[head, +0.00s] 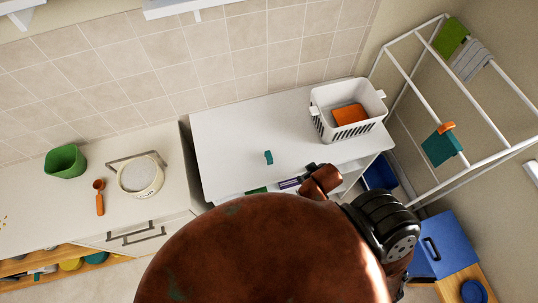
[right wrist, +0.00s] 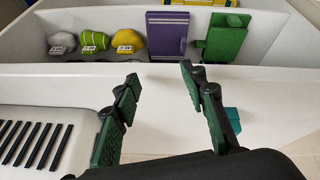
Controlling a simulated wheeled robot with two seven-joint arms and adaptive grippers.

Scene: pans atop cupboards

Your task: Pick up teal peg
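In the right wrist view a teal piece (right wrist: 233,119), seemingly the same peg, shows partly hidden behind the right-hand finger. My right gripper (right wrist: 158,85) is open, with its two green-padded fingers spread wide and nothing between them. It hangs over the white surface, with the teal piece outside the finger gap. In the head view its fingers cannot be made out. My left gripper is not in view.
A white slotted basket (head: 347,108) holding an orange cloth stands at the right end of the cupboard top. A white drying rack (head: 410,75) stands right.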

